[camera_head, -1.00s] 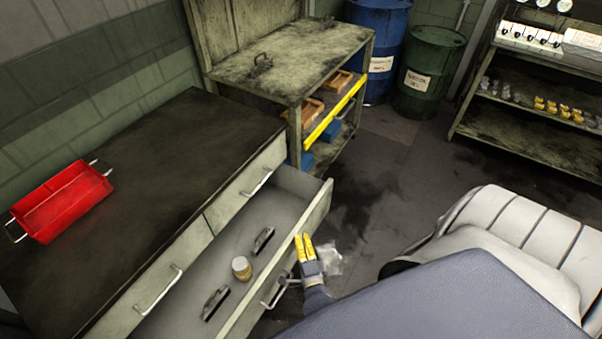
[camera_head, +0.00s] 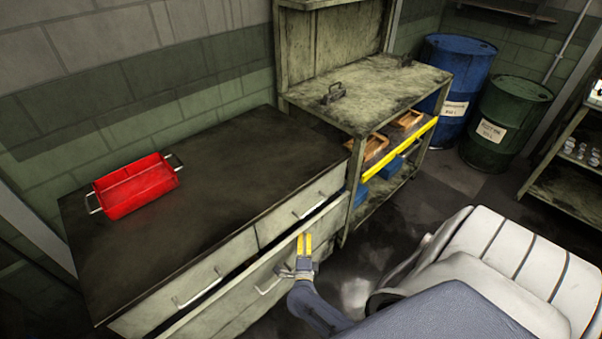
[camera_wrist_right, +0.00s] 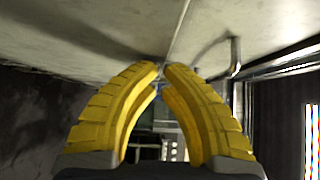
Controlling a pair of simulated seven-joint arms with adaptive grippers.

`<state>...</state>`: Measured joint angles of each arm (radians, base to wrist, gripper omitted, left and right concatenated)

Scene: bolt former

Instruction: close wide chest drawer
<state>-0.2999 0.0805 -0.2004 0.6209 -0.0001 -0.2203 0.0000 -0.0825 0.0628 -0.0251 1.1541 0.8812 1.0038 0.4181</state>
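The wide chest drawer (camera_head: 236,302) is almost in, with a narrow dark gap between its front and the chest (camera_head: 215,210). Its inside is hidden now. My right gripper (camera_head: 304,236) has its yellow fingers close together at the outer face of the drawer front, near the drawer handle (camera_head: 268,288). In the right wrist view the right gripper's fingertips (camera_wrist_right: 163,68) nearly meet and hold nothing visible, against a pale panel (camera_wrist_right: 100,30). A handle (camera_wrist_right: 235,58) shows to their right. Whether the fingers touch the panel is unclear. My left gripper is not in view.
A red tray (camera_head: 135,188) sits on the chest top. Two upper drawers with handles (camera_head: 198,290) are above the wide drawer. A worn workbench (camera_head: 375,90), a blue barrel (camera_head: 456,75) and a green barrel (camera_head: 505,115) stand behind. Dark floor lies to the right.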

